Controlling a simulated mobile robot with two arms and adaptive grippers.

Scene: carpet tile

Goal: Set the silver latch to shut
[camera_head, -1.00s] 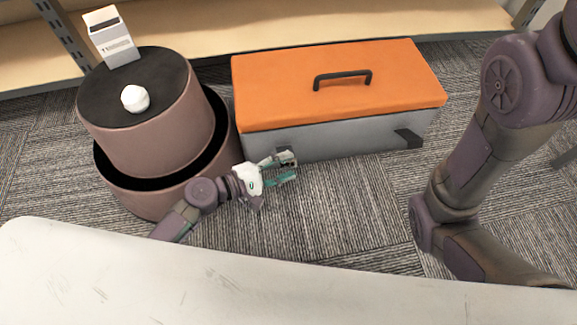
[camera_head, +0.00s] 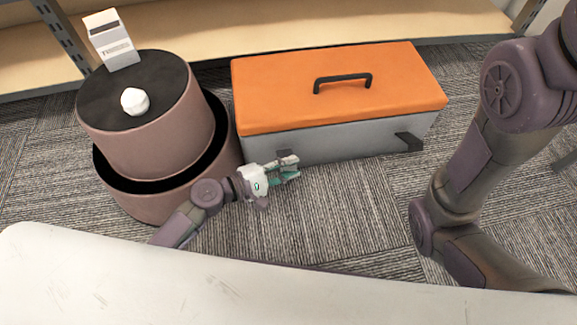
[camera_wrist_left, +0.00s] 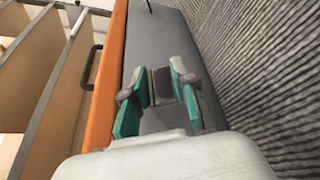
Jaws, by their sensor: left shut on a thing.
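The grey chest with an orange lid (camera_head: 340,85) stands on the carpet. Its front has a dark grey latch at the left end (camera_head: 284,153) and a similar right-hand latch (camera_head: 409,141). Neither looks clearly silver. My left gripper (camera_head: 287,167) is at the left latch, with its teal fingers close together. In the left wrist view, the fingers (camera_wrist_left: 160,82) are on both sides of the left latch (camera_wrist_left: 161,88), shut on it. The gripper partly hides this latch in the head view. My right gripper is out of the picture; only its arm shows.
A round two-tier brown stand (camera_head: 155,125) is left of the chest, holding a white carton (camera_head: 110,40) and a white ball-like object (camera_head: 135,101). A wooden shelf (camera_head: 250,35) runs behind. A white surface (camera_head: 200,285) fills the front.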

